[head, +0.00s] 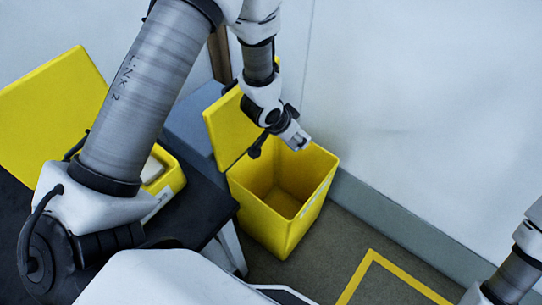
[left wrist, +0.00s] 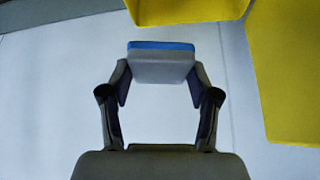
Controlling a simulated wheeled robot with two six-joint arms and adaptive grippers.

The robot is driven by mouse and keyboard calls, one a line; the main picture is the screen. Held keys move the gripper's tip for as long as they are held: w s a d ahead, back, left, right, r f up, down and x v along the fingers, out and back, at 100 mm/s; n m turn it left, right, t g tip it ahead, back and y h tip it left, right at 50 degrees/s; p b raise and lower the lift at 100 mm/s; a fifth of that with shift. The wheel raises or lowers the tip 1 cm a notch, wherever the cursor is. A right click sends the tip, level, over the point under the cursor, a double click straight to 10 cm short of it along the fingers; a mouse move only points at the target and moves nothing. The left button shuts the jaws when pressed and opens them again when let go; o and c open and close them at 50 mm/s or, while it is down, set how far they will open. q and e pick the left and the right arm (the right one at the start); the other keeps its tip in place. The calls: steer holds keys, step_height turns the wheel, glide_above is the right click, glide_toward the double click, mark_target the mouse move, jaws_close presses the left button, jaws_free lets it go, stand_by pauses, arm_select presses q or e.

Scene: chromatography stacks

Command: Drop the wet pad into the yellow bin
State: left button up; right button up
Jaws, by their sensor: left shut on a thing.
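The yellow bin (head: 290,221) stands on the floor with its lid (head: 231,128) raised on the left, and its inside looks empty. My left gripper (head: 292,136) is over the far part of the bin's opening, near the rim. In the left wrist view my left gripper (left wrist: 160,92) is shut on the wet pad (left wrist: 161,70), a grey block with a blue edge held between both fingers. The pad is hard to make out in the head view. My right gripper is out of view; only part of that arm shows at lower right.
A second yellow container (head: 171,184) with a raised yellow lid (head: 50,112) sits on a dark table (head: 199,213) at left. A white wall (head: 420,110) rises behind the bin. Yellow floor tape (head: 398,277) marks the floor at right.

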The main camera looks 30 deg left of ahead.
arm_select(q)
steer(key=a+f+m+b, duration=0.2)
steer(key=f+b, duration=0.4)
steer(key=f, duration=0.3)
steer(key=a+f+m+h+b, duration=0.1)
steer(key=a+f+b, duration=0.2)
steer(key=f+b, duration=0.4)
step_height(320, 180, down, 4)
steer(key=shift+w+r+m+g+h+b, duration=0.2)
steer(key=shift+w+m+g+h+b, duration=0.1)
steer(key=shift+w+m+g, duration=0.1)
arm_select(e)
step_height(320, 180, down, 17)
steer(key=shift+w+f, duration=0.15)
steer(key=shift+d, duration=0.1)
arm_select(q)
steer(key=o, duration=0.9)
steer(key=shift+a+r, duration=0.1)
steer(key=shift+r, duration=0.05)
steer(key=v, duration=0.7)
steer(key=shift+s+r, duration=0.1)
